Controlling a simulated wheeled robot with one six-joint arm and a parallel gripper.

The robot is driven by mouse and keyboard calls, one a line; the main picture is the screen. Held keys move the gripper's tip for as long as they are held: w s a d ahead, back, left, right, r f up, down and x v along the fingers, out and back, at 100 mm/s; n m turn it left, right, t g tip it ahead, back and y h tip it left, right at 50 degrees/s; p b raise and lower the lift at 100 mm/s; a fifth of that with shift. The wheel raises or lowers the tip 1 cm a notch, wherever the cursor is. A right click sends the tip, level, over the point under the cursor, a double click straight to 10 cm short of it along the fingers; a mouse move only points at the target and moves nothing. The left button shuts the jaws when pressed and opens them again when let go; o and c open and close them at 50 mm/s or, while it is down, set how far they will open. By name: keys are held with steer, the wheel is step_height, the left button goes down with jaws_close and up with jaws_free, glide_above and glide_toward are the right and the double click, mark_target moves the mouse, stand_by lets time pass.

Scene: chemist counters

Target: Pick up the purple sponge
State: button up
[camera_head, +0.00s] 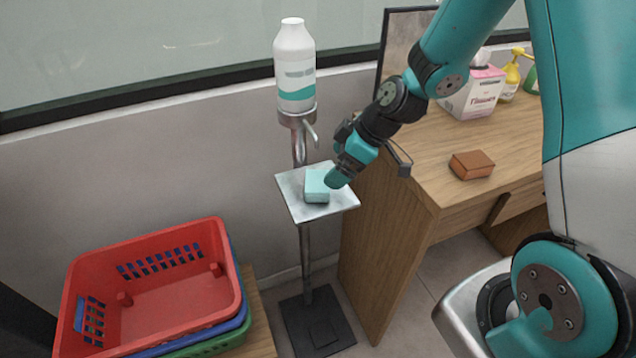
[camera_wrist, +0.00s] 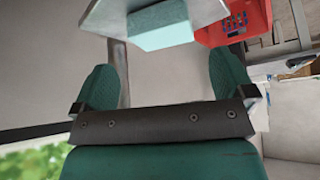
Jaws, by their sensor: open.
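No purple sponge shows in either view. A light turquoise sponge-like block (camera_head: 316,186) lies on a small square stand plate (camera_head: 338,201) in the head view. In the wrist view the block (camera_wrist: 162,32) is ahead of the fingers, with the plate (camera_wrist: 105,14) behind it. My gripper (camera_head: 335,178) is close to the right side of the block in the head view and partly overlaps it. In the wrist view my gripper (camera_wrist: 166,78) has its two green fingers wide apart with nothing between them. Contact with the block cannot be told.
A white bottle (camera_head: 294,70) stands in a holder on the pole behind the plate. Stacked baskets, red on top (camera_head: 212,228), stand at lower left.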

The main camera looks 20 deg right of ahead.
mark_target(320, 181)
steer(key=p+x, duration=0.1)
steer(key=x, duration=0.6)
steer(key=shift+a+f+p, duration=0.1)
steer(key=shift+a+p, duration=0.1)
steer(key=shift+p, duration=0.1)
steer(key=shift+c, duration=0.2)
steer(key=c, duration=0.7)
steer(key=shift+s+d+r, duration=0.2)
steer(key=shift+d+r, duration=0.05)
steer(key=shift+r, duration=0.1)
steer(key=s+d+r+b, duration=0.1)
steer(key=s+d+r, duration=0.1)
steer(key=d, duration=0.1)
steer(key=s+d+r+b, duration=0.1)
steer(key=s+d+r, duration=0.2)
steer(key=d, duration=0.1)
steer(key=s+d+r, duration=0.2)
steer(key=d, duration=0.2)
steer(key=shift+s+r+b, duration=0.2)
steer(key=shift+s+b, duration=0.05)
steer(key=shift+b, duration=0.15)
